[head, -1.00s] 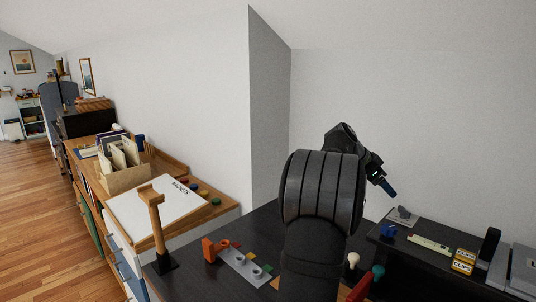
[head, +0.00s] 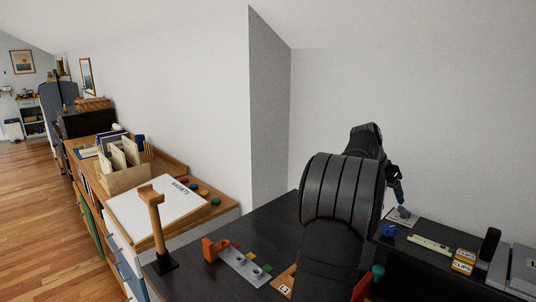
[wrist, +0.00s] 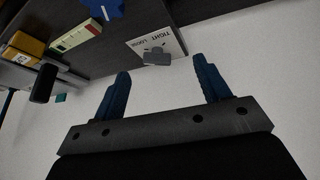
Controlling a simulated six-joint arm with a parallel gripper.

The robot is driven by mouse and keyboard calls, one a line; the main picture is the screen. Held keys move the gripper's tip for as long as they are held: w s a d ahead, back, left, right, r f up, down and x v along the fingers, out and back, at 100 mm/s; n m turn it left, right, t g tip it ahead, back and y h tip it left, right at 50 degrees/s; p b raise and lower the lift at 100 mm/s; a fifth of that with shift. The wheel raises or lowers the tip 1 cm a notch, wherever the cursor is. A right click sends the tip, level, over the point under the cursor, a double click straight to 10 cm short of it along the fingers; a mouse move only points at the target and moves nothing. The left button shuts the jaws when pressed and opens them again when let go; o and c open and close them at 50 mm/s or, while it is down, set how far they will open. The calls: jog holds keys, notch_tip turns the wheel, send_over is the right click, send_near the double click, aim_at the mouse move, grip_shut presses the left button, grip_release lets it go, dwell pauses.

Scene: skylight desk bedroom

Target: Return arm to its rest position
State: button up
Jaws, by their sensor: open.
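My gripper (head: 399,192) hangs at the end of my raised, folded black arm in the head view, at the right over the dark desk (head: 262,226). In the wrist view its two blue fingers (wrist: 160,74) stand wide apart with nothing between them. Beyond the fingertips lies a white card (wrist: 171,45) with a small grey piece (wrist: 156,56) on it. The fingers appear clear of both. My arm hides part of the desk's middle.
A wooden post (head: 154,222) stands at the desk's left. An orange block (head: 209,249) and a grey strip (head: 240,265) lie beside it. A blue piece (head: 388,230), pale green strip (head: 429,243), yellow boxes (head: 464,260) and a black upright object (head: 489,243) sit at right. Walls rise behind.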

jog(key=shift+d+f+n+t+y, duration=0.4)
jog(key=shift+d+f+n+y, duration=0.4)
jog(key=shift+d+f+n, duration=0.7)
jog(key=shift+r, duration=0.1)
jog(key=o, duration=0.7)
jog(key=s+a+r, duration=0.9)
jog(key=s+r, duration=0.3)
jog(key=r, duration=0.2)
jog(key=shift+m+t+y, duration=0.3)
jog(key=shift+m+t, duration=0.1)
jog(key=x, duration=1)
jog(key=shift+s+a+f, duration=0.1)
jog(key=shift+a+f, duration=0.05)
jog(key=shift+a, duration=0.1)
jog(key=v, duration=1)
